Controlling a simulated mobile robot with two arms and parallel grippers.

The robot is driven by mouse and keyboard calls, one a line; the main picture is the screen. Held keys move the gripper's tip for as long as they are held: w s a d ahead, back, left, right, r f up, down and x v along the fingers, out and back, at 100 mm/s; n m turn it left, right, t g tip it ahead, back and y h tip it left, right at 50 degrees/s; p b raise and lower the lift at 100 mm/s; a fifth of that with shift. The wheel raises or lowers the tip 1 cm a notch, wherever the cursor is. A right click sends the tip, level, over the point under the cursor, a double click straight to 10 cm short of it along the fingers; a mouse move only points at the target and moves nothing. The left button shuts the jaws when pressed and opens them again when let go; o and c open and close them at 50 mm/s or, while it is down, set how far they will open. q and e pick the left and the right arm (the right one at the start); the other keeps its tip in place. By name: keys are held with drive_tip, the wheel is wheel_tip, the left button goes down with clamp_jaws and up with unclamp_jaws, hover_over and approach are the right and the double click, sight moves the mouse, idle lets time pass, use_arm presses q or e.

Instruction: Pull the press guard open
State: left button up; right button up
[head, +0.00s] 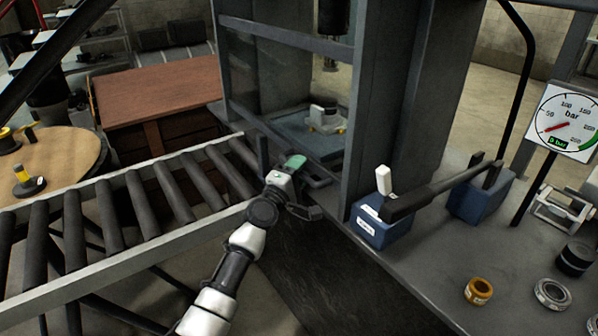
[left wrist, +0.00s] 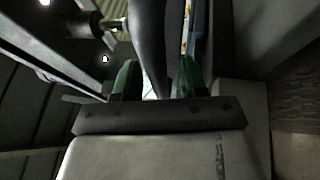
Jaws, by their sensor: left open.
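The press guard (head: 285,62) is a dark-framed, see-through panel across the front of the grey press. It appears closed, with the press bed and a small white and yellow part (head: 325,118) visible behind it. My left gripper (head: 297,178) is at the guard's lower edge, by a dark handle-like bar (head: 263,152). In the left wrist view, my left gripper (left wrist: 158,82) is open, its green-padded fingers on either side of a dark upright bar (left wrist: 148,40). I cannot tell whether they touch it. My right gripper is not in view.
A roller conveyor (head: 120,215) runs up to the press from the left. A blue pump block with a black lever (head: 440,190) stands right of the press. A pressure gauge (head: 565,122) and loose rings (head: 478,291) are at the right. A brown crate (head: 160,95) stands behind the conveyor.

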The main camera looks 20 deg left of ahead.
use_arm(q)
drive_tip(key=shift+c, duration=0.6)
drive_tip(key=c, duration=0.5)
clamp_jaws()
drive_tip(key=p, duration=2.3)
approach(310, 49)
drive_tip(key=w, duration=0.2)
drive_tip(key=w+d, duration=0.1)
drive_tip(key=w, duration=0.2)
drive_tip(key=shift+w+d+f, duration=0.15)
drive_tip(key=shift+w+f, duration=0.15)
drive_tip(key=shift+w, duration=0.05)
drive_tip(key=shift+r+p, duration=0.7)
drive_tip(key=shift+r, duration=0.15)
